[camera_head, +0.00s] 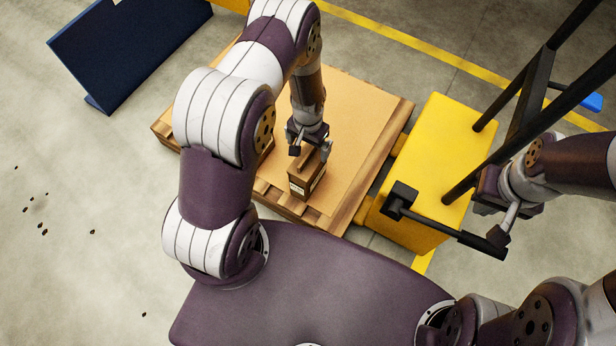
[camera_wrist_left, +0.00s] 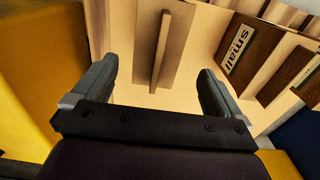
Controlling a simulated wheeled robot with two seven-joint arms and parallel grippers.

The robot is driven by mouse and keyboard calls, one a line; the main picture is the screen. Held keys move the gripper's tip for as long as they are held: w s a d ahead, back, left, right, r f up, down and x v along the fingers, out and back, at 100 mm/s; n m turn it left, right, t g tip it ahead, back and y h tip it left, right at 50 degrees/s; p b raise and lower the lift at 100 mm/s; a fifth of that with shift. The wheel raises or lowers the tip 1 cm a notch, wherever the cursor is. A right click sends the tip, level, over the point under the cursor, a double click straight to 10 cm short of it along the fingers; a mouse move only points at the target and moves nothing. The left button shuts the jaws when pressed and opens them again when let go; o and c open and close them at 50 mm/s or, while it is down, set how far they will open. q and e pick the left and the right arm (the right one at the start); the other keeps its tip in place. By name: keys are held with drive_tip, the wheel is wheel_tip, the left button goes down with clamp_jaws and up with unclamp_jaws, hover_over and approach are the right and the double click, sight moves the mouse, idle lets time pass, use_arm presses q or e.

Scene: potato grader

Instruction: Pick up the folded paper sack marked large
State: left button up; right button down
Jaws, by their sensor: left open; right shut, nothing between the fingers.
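A brown folded sack (camera_head: 299,186) stands near the front edge of the pallet, with a pale label too small to read in the head view. My left gripper (camera_head: 311,150) is open, pointing down just above this sack. In the left wrist view the sack's upright top ridge (camera_wrist_left: 161,48) lies between the spread fingers, apart from both; no label shows there. A second brown sack (camera_wrist_left: 262,48), labelled "small", stands to the right in that view; the arm mostly hides it in the head view. My right gripper (camera_head: 503,226) is shut and empty at the right.
The wooden pallet (camera_head: 345,222) carries a tan sheet (camera_head: 362,120). A yellow machine body (camera_head: 440,150) with black bars and a black handle (camera_head: 440,225) stands right of it, close to my right gripper. A dark blue panel (camera_head: 125,45) stands at the upper left.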

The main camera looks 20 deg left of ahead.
sight(309, 159)
use_arm(q)
wheel_tip(309, 159, down, 3)
drive_tip(key=shift+r+b, duration=0.1)
drive_tip(key=shift+b, duration=0.3)
wheel_tip(309, 159, down, 5)
drive_tip(key=b, duration=0.3)
drive_tip(key=shift+s+d+f, duration=0.15)
drive_tip(key=shift+f, duration=0.05)
drive_tip(key=shift+r, duration=0.1)
drive_tip(key=shift+c, duration=0.7)
drive_tip(key=c, duration=1.5)
clamp_jaws()
use_arm(e)
wheel_tip(309, 159, down, 5)
drive_tip(key=shift+r, duration=0.1)
use_arm(q)
drive_tip(key=shift+r, duration=0.15)
